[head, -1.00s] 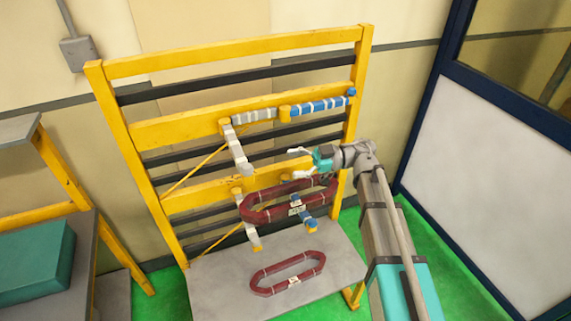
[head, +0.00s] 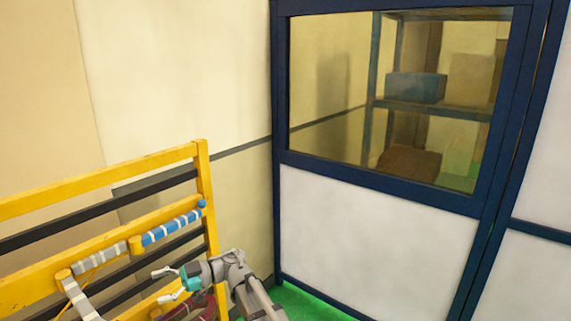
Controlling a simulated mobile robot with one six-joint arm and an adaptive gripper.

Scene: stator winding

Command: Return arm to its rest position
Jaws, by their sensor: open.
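My gripper (head: 172,283) is low and left of centre in the head view. Its two pale fingers are spread apart, with nothing between them. It is in front of the yellow rack (head: 204,180), near the rack's right post. Part of a dark red coil (head: 205,309) shows just below and behind the gripper, cut off by the bottom edge. My arm runs down out of the picture from the gripper.
The rack carries a blue-striped peg (head: 172,228) and grey-striped pegs (head: 101,254). A dark blue framed partition (head: 380,230) with a window stands at the right. Behind the glass are shelves with boxes (head: 415,87). Green floor (head: 307,303) shows between rack and partition.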

